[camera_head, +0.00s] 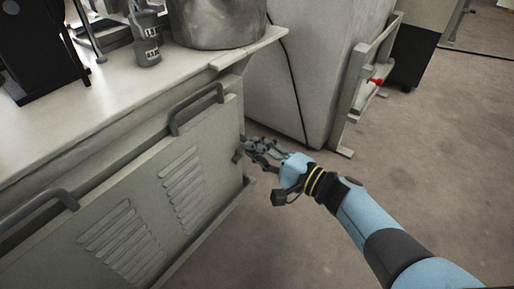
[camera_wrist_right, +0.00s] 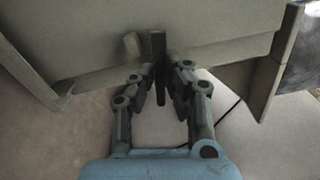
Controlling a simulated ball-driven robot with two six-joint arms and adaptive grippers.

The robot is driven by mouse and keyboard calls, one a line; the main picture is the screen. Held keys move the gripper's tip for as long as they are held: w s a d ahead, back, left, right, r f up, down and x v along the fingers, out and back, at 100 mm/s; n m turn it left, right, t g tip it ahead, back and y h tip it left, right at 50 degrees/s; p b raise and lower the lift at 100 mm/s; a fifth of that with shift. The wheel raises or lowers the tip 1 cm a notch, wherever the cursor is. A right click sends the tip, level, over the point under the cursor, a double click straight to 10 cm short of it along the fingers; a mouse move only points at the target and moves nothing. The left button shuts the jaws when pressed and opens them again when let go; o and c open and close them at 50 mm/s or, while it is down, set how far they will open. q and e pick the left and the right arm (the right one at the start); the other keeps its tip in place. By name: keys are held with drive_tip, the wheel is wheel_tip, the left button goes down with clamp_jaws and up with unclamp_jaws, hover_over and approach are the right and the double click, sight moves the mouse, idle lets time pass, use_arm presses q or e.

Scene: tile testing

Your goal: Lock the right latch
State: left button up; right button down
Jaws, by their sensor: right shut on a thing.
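The right latch (camera_wrist_right: 158,56) shows in the right wrist view as a dark upright bar at the edge of the grey cabinet panel. My right gripper (camera_wrist_right: 160,78) has its fingers on both sides of this bar, shut on it. In the head view the right gripper (camera_head: 246,147) reaches the right edge of the louvred cabinet panel (camera_head: 215,125), and its fingers largely hide the latch there. My left gripper is not in view.
The panel carries two bar handles, one near the latch side (camera_head: 195,105) and one at the left (camera_head: 40,208). A worktop (camera_head: 110,110) with a large pot (camera_head: 215,25) lies above. A big pale bin (camera_head: 300,70) stands behind the gripper.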

drive_tip(key=shift+s+f+n, duration=0.1)
drive_tip(key=shift+f+n, duration=0.15)
drive_tip(key=shift+n, duration=0.85)
drive_tip(key=c, duration=1.4)
unclamp_jaws()
drive_tip(key=v, duration=1.2)
